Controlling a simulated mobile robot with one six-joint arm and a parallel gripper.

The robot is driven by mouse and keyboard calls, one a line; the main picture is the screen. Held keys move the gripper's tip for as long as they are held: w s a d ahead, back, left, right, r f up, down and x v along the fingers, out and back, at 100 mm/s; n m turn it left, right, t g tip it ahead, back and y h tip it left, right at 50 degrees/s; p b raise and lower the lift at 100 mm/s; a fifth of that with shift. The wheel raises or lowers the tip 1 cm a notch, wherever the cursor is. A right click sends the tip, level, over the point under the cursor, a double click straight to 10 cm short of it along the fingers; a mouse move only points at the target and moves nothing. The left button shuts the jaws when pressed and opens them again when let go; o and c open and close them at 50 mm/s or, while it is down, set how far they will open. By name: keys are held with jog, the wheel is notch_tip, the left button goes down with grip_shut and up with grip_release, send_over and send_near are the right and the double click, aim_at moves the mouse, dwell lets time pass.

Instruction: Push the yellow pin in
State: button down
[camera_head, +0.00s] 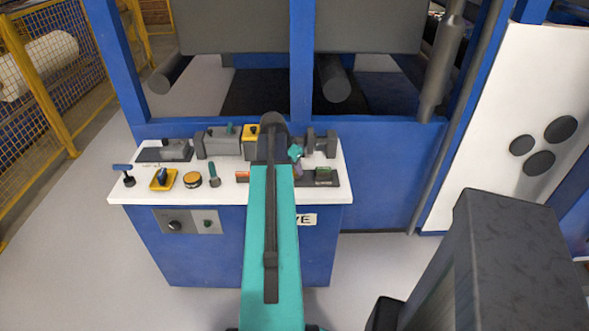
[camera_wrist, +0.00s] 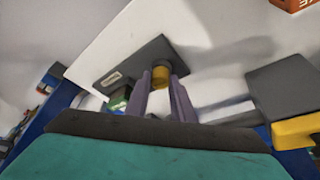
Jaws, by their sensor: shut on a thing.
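The yellow pin (camera_wrist: 160,76) shows in the wrist view as a short round yellow piece with a darker end. It stands at a dark grey plate (camera_wrist: 130,64) that lies on the white tabletop. My gripper (camera_wrist: 161,83) has one finger on each side of the pin and is shut on it. How deep the pin sits in the plate cannot be told. In the head view my gripper (camera_head: 298,170) is over the right part of the white table, partly behind my teal arm. The pin is not discernible there.
The white worktop (camera_head: 225,197) carries a grey block with a yellow part (camera_wrist: 300,130), a yellow-based switch (camera_head: 163,180), a round yellow-rimmed knob (camera_head: 192,180) and a blue-handled lever (camera_head: 125,172). Blue machine posts (camera_head: 303,60) rise behind.

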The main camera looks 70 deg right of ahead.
jog(key=c, duration=1.6)
grip_release()
jog(key=shift+s+a, duration=0.1)
jog(key=shift+s, duration=0.05)
jog(key=shift+o, duration=0.4)
jog(key=shift+r, duration=0.15)
jog(key=b+v, duration=0.2)
jog(key=v, duration=1.1)
jog(key=shift+r, duration=0.25)
jog(key=shift+a, duration=0.1)
